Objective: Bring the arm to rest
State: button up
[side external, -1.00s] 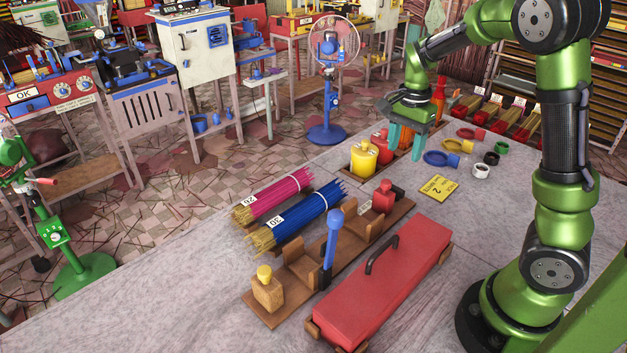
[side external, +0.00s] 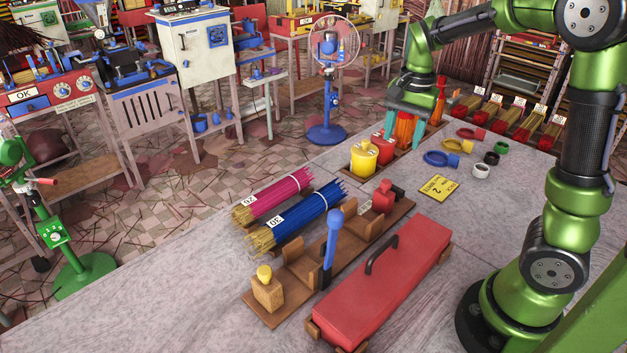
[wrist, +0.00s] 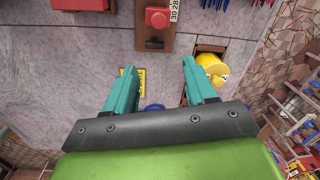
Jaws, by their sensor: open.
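My gripper (side external: 404,130) is open, with its two teal fingers pointing down at the far end of the table, beside the yellow and red canisters. The green arm reaches across from the right. The yellow canister (side external: 363,160) and the red canister (side external: 382,146) stand just left of the fingers. An orange item (side external: 404,128) shows behind and between the fingers in the side view; whether they touch it cannot be told.
Pink (side external: 272,198) and blue (side external: 300,222) stick bundles, a wooden rack with a blue lever (side external: 332,240) and a red lidded box (side external: 375,290) fill the middle. The front left of the table is clear.

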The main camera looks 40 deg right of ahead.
jog(key=s+a+r+n+t+y, duration=0.1)
jog(key=s+a+r+n+t, duration=0.2)
jog(key=s+a+n, duration=0.2)
jog(key=s+a+r+n+t, duration=0.3)
jog(key=s+a+n, duration=0.2)
jog(key=a, duration=0.6)
jog(key=shift+s+a+n+y, duration=0.25)
jog(key=shift+s+n+y, duration=0.1)
jog(key=shift+n+y, duration=0.05)
